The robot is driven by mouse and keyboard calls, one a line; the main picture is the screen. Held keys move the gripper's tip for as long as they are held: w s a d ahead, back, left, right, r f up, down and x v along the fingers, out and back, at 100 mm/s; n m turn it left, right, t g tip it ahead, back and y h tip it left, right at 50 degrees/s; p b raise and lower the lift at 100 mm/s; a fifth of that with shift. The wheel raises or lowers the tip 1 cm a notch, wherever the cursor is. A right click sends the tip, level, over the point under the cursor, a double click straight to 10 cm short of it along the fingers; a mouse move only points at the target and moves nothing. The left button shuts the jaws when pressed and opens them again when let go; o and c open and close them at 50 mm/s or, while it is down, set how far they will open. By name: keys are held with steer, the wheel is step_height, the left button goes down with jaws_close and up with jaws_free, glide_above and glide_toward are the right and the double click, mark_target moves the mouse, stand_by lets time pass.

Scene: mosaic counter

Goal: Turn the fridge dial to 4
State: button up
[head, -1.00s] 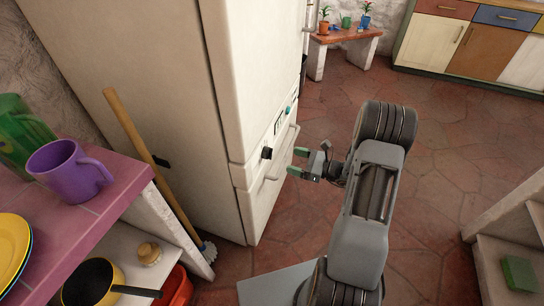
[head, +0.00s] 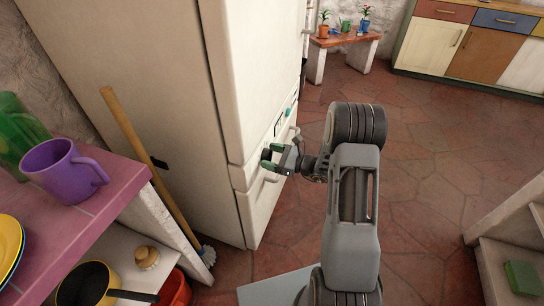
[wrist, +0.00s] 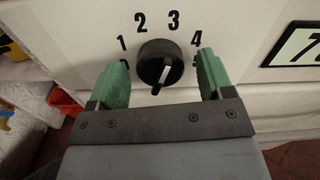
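The fridge dial (wrist: 160,66) is a round black knob on the white fridge (head: 248,80). In the wrist view the numbers 1, 2, 3 and 4 arc over it from left to right, and 4 (wrist: 196,38) is at its upper right. Marks lower on both sides are partly hidden by my fingers. The knob's ridge, with a white line, slants steeply, its protruding end toward the bottom. My gripper (wrist: 160,82) is open, with one green finger on each side of the dial and gaps visible. In the head view my gripper (head: 272,157) is at the fridge front, partly covering the dial.
A framed number panel (wrist: 296,46) is right of the dial. A broom (head: 150,160) leans at the fridge's left side, beside a pink-topped counter (head: 118,185). Floor to the right is open.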

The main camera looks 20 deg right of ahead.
steer(key=c, duration=0.9)
steer(key=shift+p, duration=0.3)
steer(key=m+p, duration=0.2)
steer(key=m, duration=0.1)
steer(key=shift+r+p, duration=0.2)
steer(key=shift+p, duration=0.2)
steer(key=shift+f+m+p, duration=0.2)
steer(key=shift+m+p, duration=1.65)
steer(key=shift+m, duration=0.55)
steer(key=shift+s, duration=0.1)
steer(key=o, duration=0.9)
steer(key=shift+d, duration=0.1)
